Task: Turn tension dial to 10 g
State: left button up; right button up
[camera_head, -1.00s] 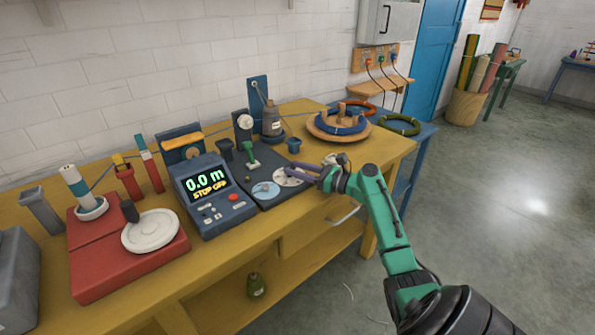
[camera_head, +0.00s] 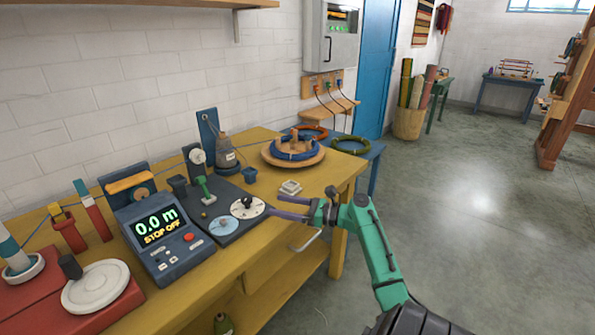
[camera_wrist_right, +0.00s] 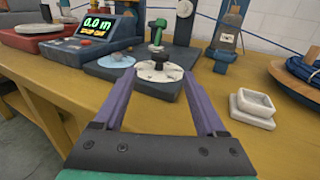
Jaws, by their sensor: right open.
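The tension dial appears to be the white disc with a black knob (camera_head: 248,209) on a dark blue plate (camera_head: 232,236), beside a light blue disc (camera_head: 223,226). It also shows in the right wrist view (camera_wrist_right: 160,71), straight ahead between the fingertips; its markings are too small to read. My right gripper (camera_head: 274,205) is open and empty, its purple fingers pointing at the dial from the bench's front side. In the right wrist view the fingers (camera_wrist_right: 158,76) lie either side of the white disc, with the knob beyond them. My left gripper is not in view.
A display unit (camera_head: 160,235) reading "0.0 m STOP OFF" stands left of the dial. A green-handled lever (camera_head: 204,189) stands just behind. A small white square dish (camera_head: 290,188) lies to the right, before a wooden tray with blue coil (camera_head: 270,157). Open floor lies right.

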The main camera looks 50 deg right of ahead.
jog(key=v, duration=0.5)
jog(key=shift+s+d, duration=0.1)
jog(key=shift+s, duration=0.15)
